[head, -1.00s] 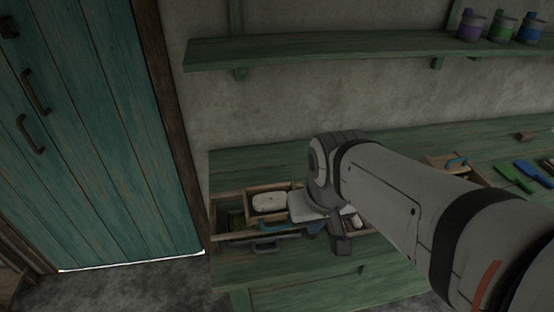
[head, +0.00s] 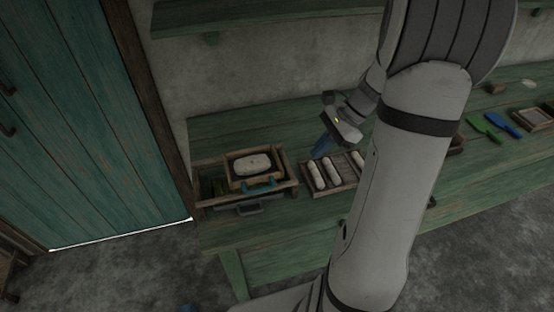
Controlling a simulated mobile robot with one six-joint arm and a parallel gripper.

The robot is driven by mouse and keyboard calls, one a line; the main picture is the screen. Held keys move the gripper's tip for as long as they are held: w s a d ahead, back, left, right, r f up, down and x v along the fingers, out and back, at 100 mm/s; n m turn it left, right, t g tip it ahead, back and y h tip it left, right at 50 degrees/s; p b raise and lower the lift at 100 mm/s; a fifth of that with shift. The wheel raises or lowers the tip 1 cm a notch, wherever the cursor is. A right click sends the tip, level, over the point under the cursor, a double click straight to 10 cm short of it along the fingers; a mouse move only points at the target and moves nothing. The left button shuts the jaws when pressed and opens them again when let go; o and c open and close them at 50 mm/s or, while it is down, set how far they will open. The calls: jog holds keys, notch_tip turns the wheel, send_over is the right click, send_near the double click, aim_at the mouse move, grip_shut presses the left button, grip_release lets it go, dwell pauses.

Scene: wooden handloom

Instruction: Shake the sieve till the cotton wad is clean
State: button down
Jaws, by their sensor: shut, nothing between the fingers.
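A white cotton wad (head: 253,163) lies in a small wooden tray-like frame with a blue handle (head: 259,186), which looks like the sieve. The sieve rests on a larger wooden box (head: 206,201) at the left end of the green bench. I cannot tell from here how clean the wad is. My gripper (head: 322,148), with blue fingers, is to the right of the sieve, above the bench and apart from it. It looks shut and empty. My arm hides part of the bench to its right.
A wooden tray with several white rolls (head: 318,176) lies just right of the sieve, below my gripper. A green brush (head: 482,125), a blue brush (head: 503,122) and a small tray (head: 533,119) lie farther right. A green shelf (head: 230,18) hangs above.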

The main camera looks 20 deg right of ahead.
jog(key=w+a+f+m+p, duration=0.1)
jog(key=a+f, duration=0.8)
jog(key=shift+f, duration=0.35)
dwell(0.3)
